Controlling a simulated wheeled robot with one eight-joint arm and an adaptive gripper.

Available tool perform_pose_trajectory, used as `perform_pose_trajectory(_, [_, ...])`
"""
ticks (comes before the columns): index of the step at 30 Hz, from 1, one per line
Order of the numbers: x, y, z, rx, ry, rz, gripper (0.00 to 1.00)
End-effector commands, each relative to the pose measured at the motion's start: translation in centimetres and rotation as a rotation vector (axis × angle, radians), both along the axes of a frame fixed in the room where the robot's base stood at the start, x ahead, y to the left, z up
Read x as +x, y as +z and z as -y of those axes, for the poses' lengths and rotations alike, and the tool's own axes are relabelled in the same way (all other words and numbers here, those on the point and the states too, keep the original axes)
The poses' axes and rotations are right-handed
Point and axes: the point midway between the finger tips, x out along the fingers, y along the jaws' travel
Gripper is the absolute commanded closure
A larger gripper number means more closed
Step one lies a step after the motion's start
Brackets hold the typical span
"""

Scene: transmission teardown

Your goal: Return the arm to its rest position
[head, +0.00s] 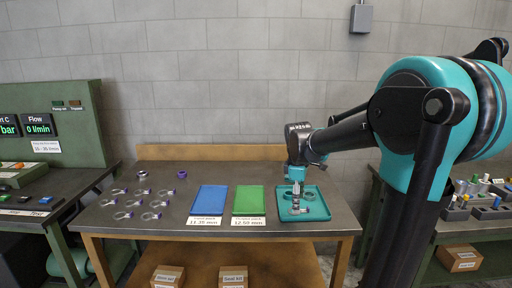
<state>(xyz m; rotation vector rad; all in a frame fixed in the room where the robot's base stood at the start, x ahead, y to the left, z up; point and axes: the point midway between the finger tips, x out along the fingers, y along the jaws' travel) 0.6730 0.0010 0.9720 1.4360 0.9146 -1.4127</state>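My arm reaches in from the right, extended over the table, with its end pointing down. My gripper (296,200) is low over the teal tray (320,213) at the table's right side. It is too small to tell whether its fingers are open or shut, or whether they hold anything. Dark ring-like parts (309,197) lie in the tray beside the gripper, partly hidden by it.
The table (175,221) also holds a blue tray (209,198), a green tray (249,199) with labels in front, and several ring clamps (156,204) at left. A green console (60,130) stands left; a bench with small parts (484,200) stands right.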

Motion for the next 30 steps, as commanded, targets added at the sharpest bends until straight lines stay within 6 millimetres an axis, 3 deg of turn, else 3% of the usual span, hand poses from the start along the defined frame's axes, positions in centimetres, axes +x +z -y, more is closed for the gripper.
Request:
perform_pose_trajectory(8, [-5.9, -4.8, 2.1, 0.086, -0.394, 0.118, 0.38])
perform_pose_trajectory(12, [-11.0, -8.7, 3.2, 0.176, -0.713, 0.203, 0.38])
perform_pose_trajectory(18, [-16.5, -12.9, 4.0, 0.299, -1.07, 0.282, 0.38])
perform_pose_trajectory(21, [-17.5, -13.7, 4.1, 0.324, -1.138, 0.296, 0.38])
perform_pose_trajectory(30, [-17.5, -13.7, 4.1, 0.324, -1.138, 0.296, 0.38])
